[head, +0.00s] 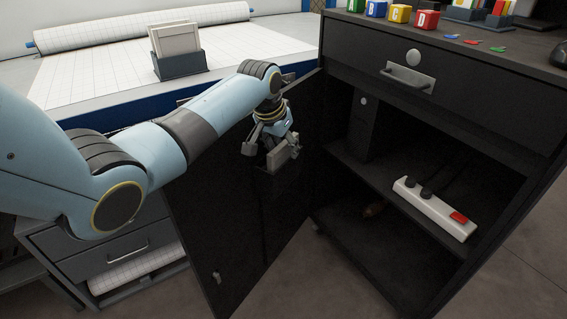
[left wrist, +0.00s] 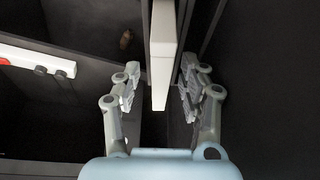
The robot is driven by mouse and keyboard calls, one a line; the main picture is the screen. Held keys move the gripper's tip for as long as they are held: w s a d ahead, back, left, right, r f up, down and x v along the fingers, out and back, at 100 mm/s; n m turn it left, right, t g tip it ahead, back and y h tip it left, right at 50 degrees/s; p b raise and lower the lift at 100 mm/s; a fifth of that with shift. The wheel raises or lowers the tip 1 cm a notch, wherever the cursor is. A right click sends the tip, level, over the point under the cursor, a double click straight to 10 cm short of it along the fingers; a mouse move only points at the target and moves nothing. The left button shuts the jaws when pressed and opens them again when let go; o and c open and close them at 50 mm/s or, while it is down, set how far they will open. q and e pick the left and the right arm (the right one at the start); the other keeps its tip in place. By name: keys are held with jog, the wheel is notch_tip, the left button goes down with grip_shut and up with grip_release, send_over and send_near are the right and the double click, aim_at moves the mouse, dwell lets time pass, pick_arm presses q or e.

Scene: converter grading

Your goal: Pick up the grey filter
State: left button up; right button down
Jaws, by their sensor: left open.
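The grey filter is most likely the pale grey slab (left wrist: 164,58) between my left fingers in the left wrist view. In the head view it looks like a small grey block (head: 281,157) by the inner face of the open cabinet door (head: 235,215). My left gripper (head: 272,147) is open, with one finger on each side of the slab; the fingers also show in the left wrist view (left wrist: 160,88). Gaps show between slab and fingers. The slab's far end is cut off by the wrist view's top edge. My right gripper is not in view.
The dark cabinet (head: 440,125) stands open, with a white power strip (head: 434,208) on its shelf and a small brown object (head: 373,211) below. Lettered blocks (head: 399,14) stand on top. Behind are a paper-covered table (head: 100,75) and a card holder (head: 180,65).

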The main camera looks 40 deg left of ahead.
pick_arm(q)
grip_shut()
dwell(0.5)
